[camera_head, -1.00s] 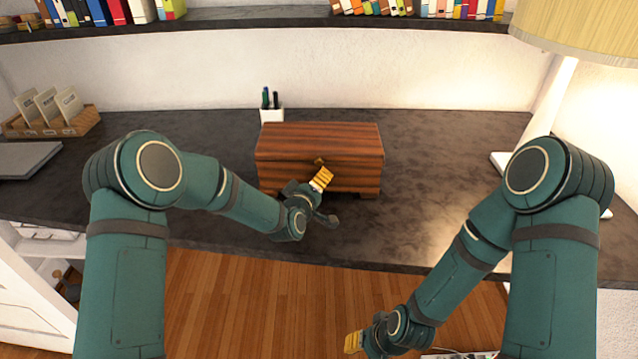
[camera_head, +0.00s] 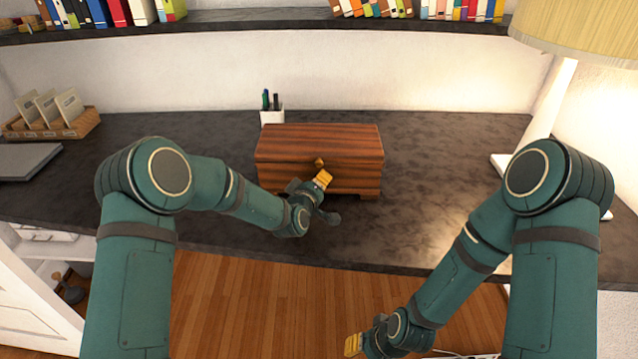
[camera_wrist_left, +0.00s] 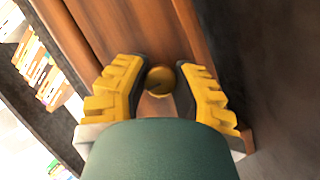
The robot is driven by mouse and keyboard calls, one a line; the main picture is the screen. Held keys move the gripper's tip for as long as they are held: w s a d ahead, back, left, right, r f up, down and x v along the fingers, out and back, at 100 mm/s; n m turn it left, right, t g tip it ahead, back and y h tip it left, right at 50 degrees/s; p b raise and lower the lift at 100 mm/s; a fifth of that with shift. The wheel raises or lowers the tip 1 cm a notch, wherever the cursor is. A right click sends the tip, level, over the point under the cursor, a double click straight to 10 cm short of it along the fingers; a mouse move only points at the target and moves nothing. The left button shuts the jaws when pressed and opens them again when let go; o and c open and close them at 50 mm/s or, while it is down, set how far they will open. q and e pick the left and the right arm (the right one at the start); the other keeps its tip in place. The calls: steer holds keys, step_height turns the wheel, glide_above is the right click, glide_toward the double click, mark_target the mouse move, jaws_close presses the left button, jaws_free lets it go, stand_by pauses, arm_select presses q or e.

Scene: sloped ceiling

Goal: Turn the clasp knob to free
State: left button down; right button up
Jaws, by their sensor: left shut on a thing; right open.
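A striped reddish-brown wooden box (camera_head: 290,143) stands closed on the dark desk. A round brass clasp knob (camera_head: 319,163) is on its front, near the middle. My left gripper (camera_head: 322,179) is at the box front, just below the knob in the head view. In the left wrist view, the knob (camera_wrist_left: 163,80) sits between the two yellow-padded fingers of the left gripper (camera_wrist_left: 164,72), which are shut on it. My right gripper (camera_head: 353,345) is open and low at the bottom of the head view, away from the desk and the box.
A white pen cup (camera_head: 272,116) stands behind the box. A lamp (camera_head: 545,110) is at the right, and a card holder (camera_head: 50,128) and a grey laptop-like slab (camera_head: 25,160) are at the left. The desk (camera_head: 440,190) right of the box is clear.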

arm_select(q)
steer(key=m, duration=0.1)
steer(key=m+y, duration=0.1)
steer(key=m, duration=0.1)
steer(key=shift+d+r+g+y+p, duration=0.1)
steer(key=shift+d+g+y+p, duration=0.05)
steer(key=shift+g+y+p, duration=0.2)
steer(key=m+y+p, duration=0.1)
steer(key=m, duration=0.1)
steer(key=shift+m+y+p, duration=0.3)
steer(key=shift+y+p, duration=0.05)
steer(key=shift+m+y+p, duration=0.9)
steer(key=shift+m+p, duration=0.3)
steer(key=shift+m+y+p, duration=0.8)
steer(key=shift+m+p, duration=0.3)
steer(key=shift+m+y+p, duration=0.6)
steer(key=shift+m+y, duration=0.2)
steer(key=shift+m, duration=0.2)
steer(key=shift+a, duration=0.2)
steer(key=c, duration=0.7)
jaws_free()
